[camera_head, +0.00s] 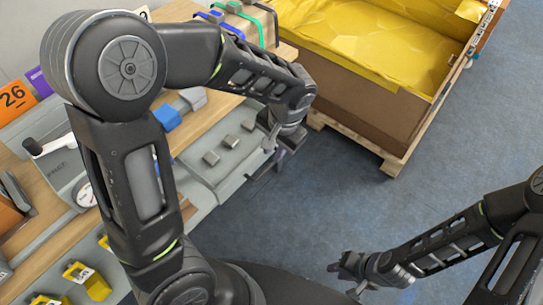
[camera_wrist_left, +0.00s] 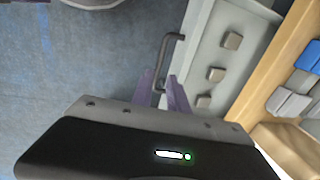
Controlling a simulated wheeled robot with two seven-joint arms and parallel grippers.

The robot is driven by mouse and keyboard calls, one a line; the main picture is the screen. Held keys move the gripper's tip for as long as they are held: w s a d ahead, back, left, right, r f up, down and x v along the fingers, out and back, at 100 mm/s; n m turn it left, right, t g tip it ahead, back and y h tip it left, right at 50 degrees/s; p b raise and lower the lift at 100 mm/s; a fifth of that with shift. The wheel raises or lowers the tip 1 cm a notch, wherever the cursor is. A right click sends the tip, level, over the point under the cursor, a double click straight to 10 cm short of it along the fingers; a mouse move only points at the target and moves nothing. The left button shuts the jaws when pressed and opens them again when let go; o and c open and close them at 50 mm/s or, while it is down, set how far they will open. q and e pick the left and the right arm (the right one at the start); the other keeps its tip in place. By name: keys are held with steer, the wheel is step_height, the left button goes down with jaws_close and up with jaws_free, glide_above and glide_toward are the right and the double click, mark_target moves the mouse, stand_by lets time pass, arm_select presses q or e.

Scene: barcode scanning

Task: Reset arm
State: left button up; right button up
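My left arm bends high across the left of the head view. Its left gripper (camera_head: 272,163) hangs beside the front edge of the grey panel.
The grey panel (camera_head: 200,172) with several small square blocks runs along the wooden bench (camera_head: 217,103). A large box lined with yellow (camera_head: 370,110) stands on a pallet at the back right. Blue floor (camera_head: 330,195) between the box and my right arm is clear.

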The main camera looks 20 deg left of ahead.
arm_select(q)
steer(key=shift+d+r, duration=0.1)
steer(key=shift+r, duration=0.55)
steer(key=w+d+f+t+h, duration=0.2)
steer(key=d+f+h, duration=0.3)
steer(key=d+f, duration=0.5)
steer(key=s+d+f+n+g+h, duration=0.1)
steer(key=s+f+n, duration=0.4)
steer(key=s+f, duration=1)
steer(key=shift+s+d+f+g, duration=0.2)
steer(key=shift+s+g, duration=0.3)
steer(key=shift+s, duration=0.65)
